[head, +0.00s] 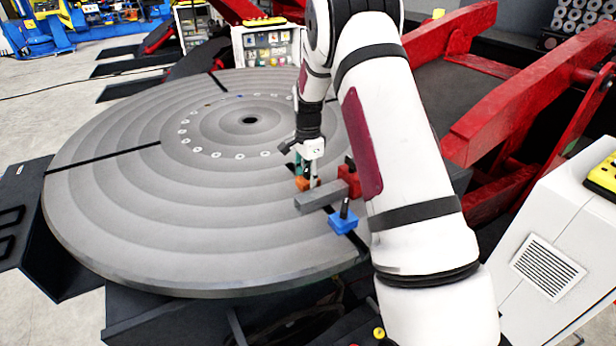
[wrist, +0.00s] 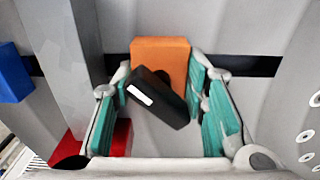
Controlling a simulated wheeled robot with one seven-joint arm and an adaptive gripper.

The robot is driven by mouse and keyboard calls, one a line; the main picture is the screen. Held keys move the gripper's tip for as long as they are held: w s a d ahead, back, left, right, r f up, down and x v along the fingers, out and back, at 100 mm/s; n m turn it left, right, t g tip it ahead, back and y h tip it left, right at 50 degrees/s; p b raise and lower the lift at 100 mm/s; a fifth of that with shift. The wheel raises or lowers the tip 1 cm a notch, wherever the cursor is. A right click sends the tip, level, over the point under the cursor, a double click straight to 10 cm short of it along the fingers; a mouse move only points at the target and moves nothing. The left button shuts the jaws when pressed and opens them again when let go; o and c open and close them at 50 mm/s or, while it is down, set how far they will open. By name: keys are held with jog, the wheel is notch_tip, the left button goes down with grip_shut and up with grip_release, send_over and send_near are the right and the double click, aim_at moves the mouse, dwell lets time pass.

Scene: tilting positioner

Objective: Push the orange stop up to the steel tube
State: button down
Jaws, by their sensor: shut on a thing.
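The orange stop (head: 302,184) sits on the grey round table, over a dark radial slot. It also shows in the wrist view (wrist: 160,55), with a black lever on it that has a white mark. The steel tube (head: 318,195) is a grey square bar lying across the slot; in the wrist view it (wrist: 75,60) is left of the stop. A narrow gap with the slot showing separates stop and tube. My gripper (wrist: 161,80) has its teal-padded fingers on both sides of the stop and is shut on it. In the head view my gripper (head: 306,170) partly hides the stop.
A blue block (head: 343,220) with a black lever is on the tube's other side. A red block (head: 349,176) stands at the tube's end, close to my gripper; it shows low in the wrist view (wrist: 121,138). The table's left side is clear.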

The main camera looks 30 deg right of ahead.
jog(key=shift+s, duration=0.1)
jog(key=shift+w+b, duration=0.3)
jog(key=shift+b, duration=0.05)
dwell(0.3)
jog(key=shift+c, duration=2)
grip_release()
jog(key=shift+r, duration=3.5)
